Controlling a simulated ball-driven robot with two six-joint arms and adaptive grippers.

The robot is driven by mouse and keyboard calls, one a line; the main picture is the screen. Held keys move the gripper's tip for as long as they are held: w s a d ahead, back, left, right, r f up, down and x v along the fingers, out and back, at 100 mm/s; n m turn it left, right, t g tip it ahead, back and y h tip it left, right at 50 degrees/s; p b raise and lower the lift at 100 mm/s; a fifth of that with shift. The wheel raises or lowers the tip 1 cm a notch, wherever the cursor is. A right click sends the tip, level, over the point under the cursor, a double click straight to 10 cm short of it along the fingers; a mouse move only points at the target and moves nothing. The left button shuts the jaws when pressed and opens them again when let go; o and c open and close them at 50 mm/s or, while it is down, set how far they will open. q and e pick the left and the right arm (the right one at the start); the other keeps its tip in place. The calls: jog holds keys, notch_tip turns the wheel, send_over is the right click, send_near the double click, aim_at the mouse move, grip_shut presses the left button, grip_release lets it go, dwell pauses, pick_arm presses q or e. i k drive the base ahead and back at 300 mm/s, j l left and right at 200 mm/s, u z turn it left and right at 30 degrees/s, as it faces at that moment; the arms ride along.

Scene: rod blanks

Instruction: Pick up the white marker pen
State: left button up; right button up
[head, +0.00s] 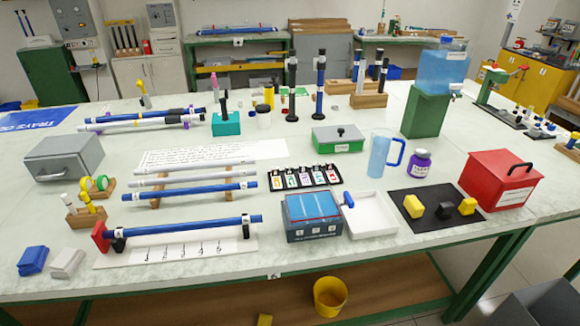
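I cannot single out the white marker pen with certainty at this size. A small white upright piece (68,200) stands at the left of a wooden block (88,217) near the table's left front, beside yellow pieces in the same block; it may be a pen. Long white and blue rods lie across racks in the left half of the table. Neither of my grippers is in view.
The pale table (380,270) is crowded. A grey metal box (64,158) stands behind the wooden block; blue (33,260) and light grey (67,262) blocks lie in front of it. A red box (500,180) and a water tank (442,70) stand at right.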

aim_at(67, 201)
jog(key=i+j+u, duration=0.1)
jog(key=j+u, duration=0.15)
jog(key=u, duration=0.25)
jog(key=i+j+u, duration=0.15)
jog(key=u, duration=0.35)
jog(key=i+j+u, duration=0.2)
jog(key=u, duration=0.3)
